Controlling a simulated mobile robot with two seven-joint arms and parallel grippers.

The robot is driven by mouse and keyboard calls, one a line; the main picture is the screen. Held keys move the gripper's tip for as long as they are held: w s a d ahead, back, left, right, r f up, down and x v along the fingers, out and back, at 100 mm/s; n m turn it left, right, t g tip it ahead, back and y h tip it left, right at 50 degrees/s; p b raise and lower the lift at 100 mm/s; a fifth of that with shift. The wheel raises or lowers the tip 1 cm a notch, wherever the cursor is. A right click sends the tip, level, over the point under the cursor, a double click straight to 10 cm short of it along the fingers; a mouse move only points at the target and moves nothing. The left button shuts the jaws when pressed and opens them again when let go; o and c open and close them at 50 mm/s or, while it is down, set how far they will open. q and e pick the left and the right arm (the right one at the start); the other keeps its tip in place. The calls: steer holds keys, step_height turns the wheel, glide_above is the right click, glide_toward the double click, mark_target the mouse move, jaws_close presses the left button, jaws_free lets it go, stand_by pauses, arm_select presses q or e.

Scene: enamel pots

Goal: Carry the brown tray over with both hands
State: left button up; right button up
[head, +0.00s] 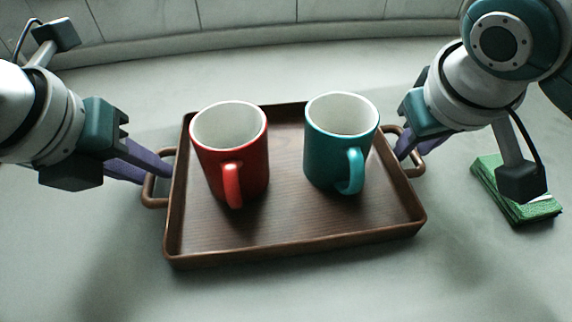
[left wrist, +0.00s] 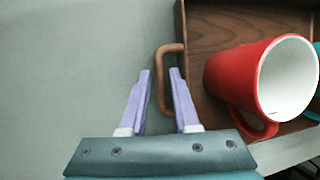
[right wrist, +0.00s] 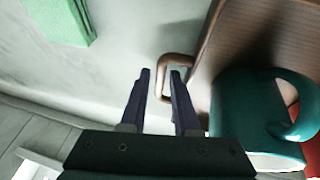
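The brown tray (head: 300,243) rests level on the pale surface, with a loop handle at each end. A red mug (head: 230,160) stands on its left half and a teal mug (head: 330,150) on its right half. My left gripper (head: 152,166) is at the left handle (left wrist: 161,85); in the left wrist view its lilac fingers (left wrist: 160,73) are apart on either side of the bar. My right gripper (head: 407,148) is at the right handle (head: 416,171); in the right wrist view its dark fingers (right wrist: 160,73) are apart around the bar (right wrist: 161,80).
A stack of green cloths or packets (head: 510,195) lies right of the tray, under my right arm; it also shows in the right wrist view (right wrist: 62,18). A panelled wall or raised edge (head: 250,22) runs along the back. The surface in front of the tray is clear.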

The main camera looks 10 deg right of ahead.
arm_select(q)
steer(key=shift+c, duration=0.3)
arm_select(e)
steer(key=shift+c, duration=0.3)
arm_select(q)
jaws_close()
arm_select(e)
jaws_close()
arm_select(q)
steer(key=shift+r, duration=0.1)
arm_select(e)
steer(key=shift+r, duration=0.1)
stand_by(0.3)
